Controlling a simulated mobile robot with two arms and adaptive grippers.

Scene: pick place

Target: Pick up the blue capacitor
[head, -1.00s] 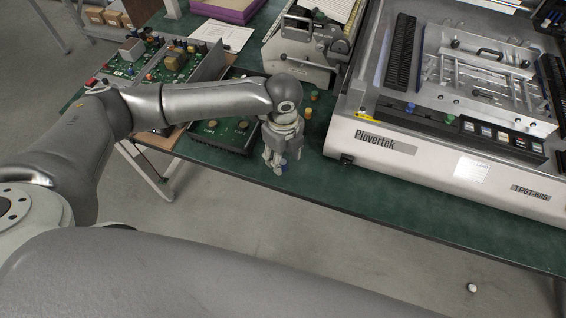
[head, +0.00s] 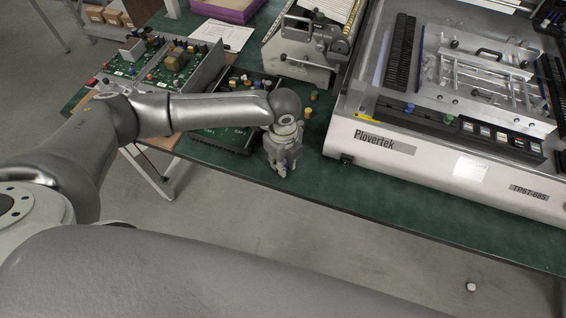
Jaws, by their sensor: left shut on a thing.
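My left gripper (head: 282,172) points down over the green table top near its front edge, between the black tray and the large machine. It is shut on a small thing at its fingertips. The blue capacitor does not show now; the gripper hides it, and it was seen between the fingers a second ago. I cannot tell whether it still touches the table. My right gripper is not in view.
A yellow capacitor (head: 308,113) and an orange one (head: 314,95) stand behind the gripper. The large Plovertek machine (head: 440,160) is close on the right. A black tray with a circuit board (head: 228,137) lies to the left. The table (head: 335,195) is clear in front.

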